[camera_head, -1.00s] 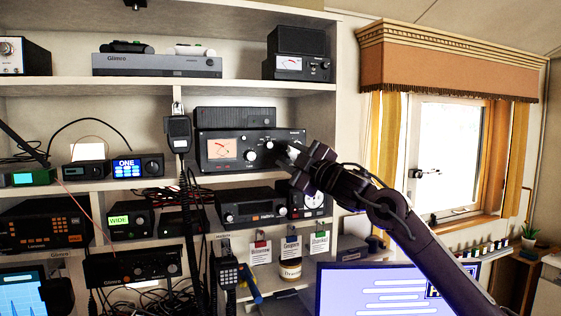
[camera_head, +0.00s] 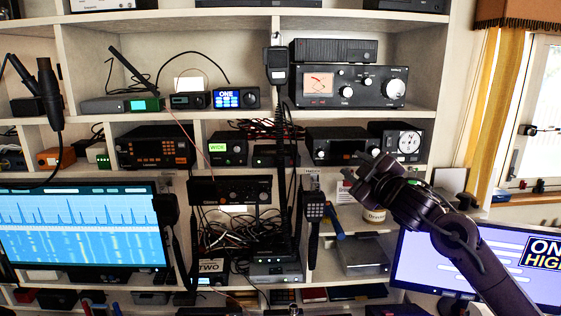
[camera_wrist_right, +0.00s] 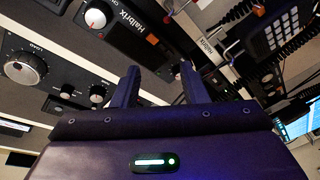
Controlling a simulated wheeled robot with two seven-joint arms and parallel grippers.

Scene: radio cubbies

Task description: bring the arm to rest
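My right arm comes in from the lower right in the head view. Its dark gripper (camera_head: 352,172) is in front of the lower shelves, just below a black radio (camera_head: 335,146) and left of a round-dial unit (camera_head: 409,141). In the right wrist view the two fingers (camera_wrist_right: 158,78) stand apart with nothing held between them. The black tuner with a lit meter (camera_head: 354,83) is on the shelf above, clear of the gripper. My left gripper is not in view.
A hand microphone (camera_head: 276,66) hangs at the shelf divider. A keypad handset (camera_head: 315,211) and a jar (camera_head: 374,215) are near the gripper. A monitor (camera_head: 420,255) stands behind my forearm, and another monitor (camera_head: 80,228) is at left. Cables crowd the middle cubbies.

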